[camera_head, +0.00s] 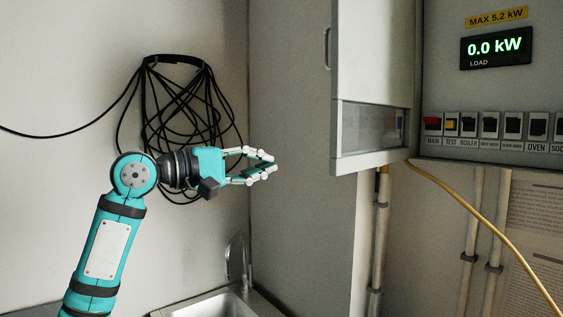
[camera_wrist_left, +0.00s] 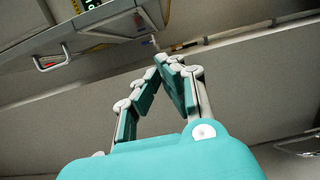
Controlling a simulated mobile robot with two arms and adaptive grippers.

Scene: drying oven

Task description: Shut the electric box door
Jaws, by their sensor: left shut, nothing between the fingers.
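The electric box (camera_head: 488,90) stands at the right of the head view, with its display, labels and row of switches exposed. In the left wrist view the fingertips (camera_wrist_left: 165,60) meet, and the door handle (camera_wrist_left: 52,58) shows at upper left. My right gripper is not in view.
Black cable coils (camera_head: 180,110) hang on the wall behind my left arm. A sink (camera_head: 215,303) with a tap (camera_head: 238,262) is below. A yellow cable (camera_head: 480,215) runs down from under the box, near vertical pipes (camera_head: 378,240). Free space lies between gripper and door.

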